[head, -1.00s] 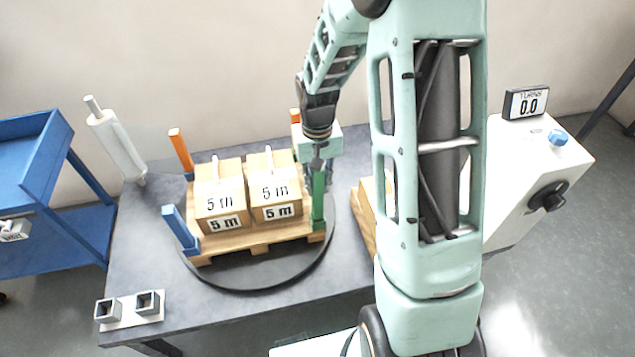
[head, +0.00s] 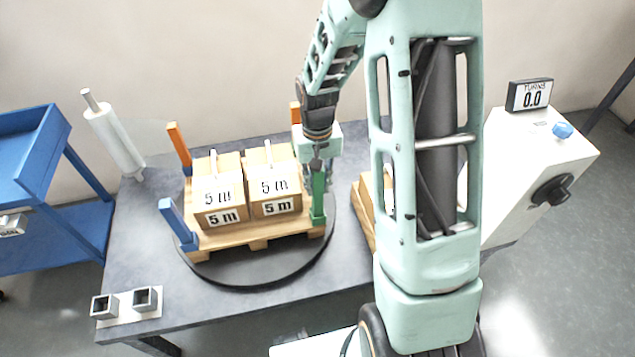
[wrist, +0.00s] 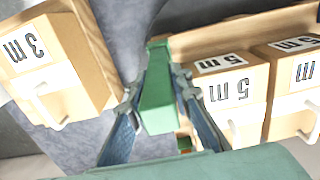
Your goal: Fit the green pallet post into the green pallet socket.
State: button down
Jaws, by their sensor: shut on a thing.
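The green post (head: 318,196) stands upright at the near right corner of the wooden pallet (head: 262,236). My gripper (head: 318,165) is above it and shut on its upper part. In the wrist view the green post (wrist: 158,100) lies between the two fingers of my gripper (wrist: 155,112). A green piece, likely the socket (wrist: 158,43), shows at the post's far end, against the pallet edge. The post's foot is at the pallet corner; I cannot tell how deep it sits in the socket.
Two "5 m" boxes (head: 220,190) stand on the pallet, on a dark turntable (head: 240,278). A blue post (head: 178,225) and orange posts (head: 180,148) stand at other corners. A "3 m" box (wrist: 55,60) is close beside my gripper. Two empty square holders (head: 145,298) sit front left.

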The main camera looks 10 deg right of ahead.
jog(key=shift+f+b, duration=0.75)
jog(key=shift+f, duration=0.35)
jog(key=c, duration=1.7)
grip_release()
jog(key=shift+o, duration=0.2)
jog(key=shift+r, duration=0.15)
notch_tip(320, 180, up, 12)
jog(key=shift+f, duration=0.1)
